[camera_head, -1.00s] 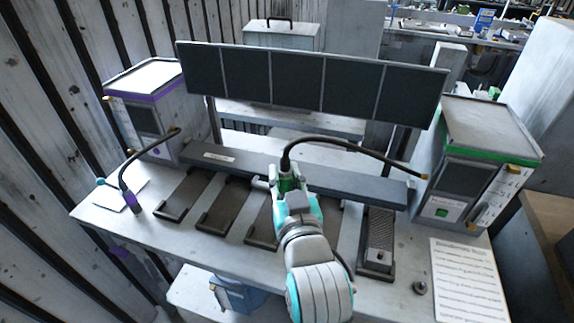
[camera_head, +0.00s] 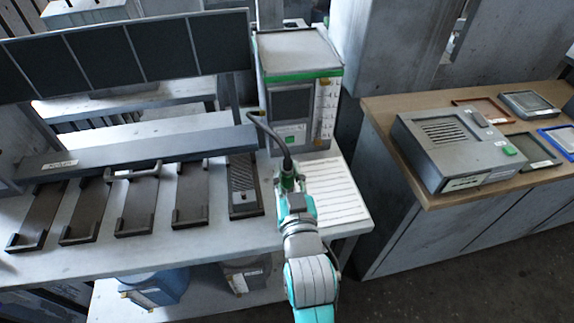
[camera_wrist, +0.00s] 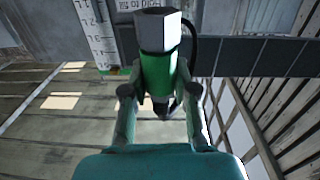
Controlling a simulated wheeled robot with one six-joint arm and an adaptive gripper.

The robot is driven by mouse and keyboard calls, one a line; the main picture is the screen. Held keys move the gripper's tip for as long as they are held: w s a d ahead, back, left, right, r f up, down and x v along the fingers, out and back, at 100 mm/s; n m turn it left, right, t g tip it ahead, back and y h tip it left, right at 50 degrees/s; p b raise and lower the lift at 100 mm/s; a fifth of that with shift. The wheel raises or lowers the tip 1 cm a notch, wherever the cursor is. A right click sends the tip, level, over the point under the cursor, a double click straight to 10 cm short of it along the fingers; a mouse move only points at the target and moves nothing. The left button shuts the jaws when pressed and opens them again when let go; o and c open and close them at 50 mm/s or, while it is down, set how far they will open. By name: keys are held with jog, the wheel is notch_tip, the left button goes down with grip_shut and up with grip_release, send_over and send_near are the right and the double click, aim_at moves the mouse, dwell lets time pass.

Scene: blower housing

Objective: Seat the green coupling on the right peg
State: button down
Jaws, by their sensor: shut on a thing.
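The green coupling (camera_head: 287,183) hangs at the end of a dark hose in the head view. It also shows large in the wrist view (camera_wrist: 157,76), with a green band and a grey end. My gripper (camera_head: 293,190) is shut on it; the two fingers (camera_wrist: 160,95) press its sides. The coupling is above the bench's right part, near the white printed sheet (camera_head: 332,192). I cannot make out the right peg in the current views; my arm covers part of the bench there.
The hose (camera_head: 268,130) arches from the green-banded cabinet (camera_head: 300,72) behind. Several dark trays (camera_head: 138,208) lie on the bench to the left. A wooden table (camera_head: 395,103) with a grey box (camera_head: 455,148) stands to the right, across a gap.

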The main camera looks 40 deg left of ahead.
aim_at(291, 191)
jog(key=shift+d+f, duration=0.15)
jog(key=shift+f, duration=0.05)
jog(key=shift+w+d+f, duration=0.1)
jog(key=shift+f, duration=1.95)
jog(key=shift+f, duration=1.4)
jog(key=c, duration=0.8)
grip_release()
jog(key=v, duration=1.2)
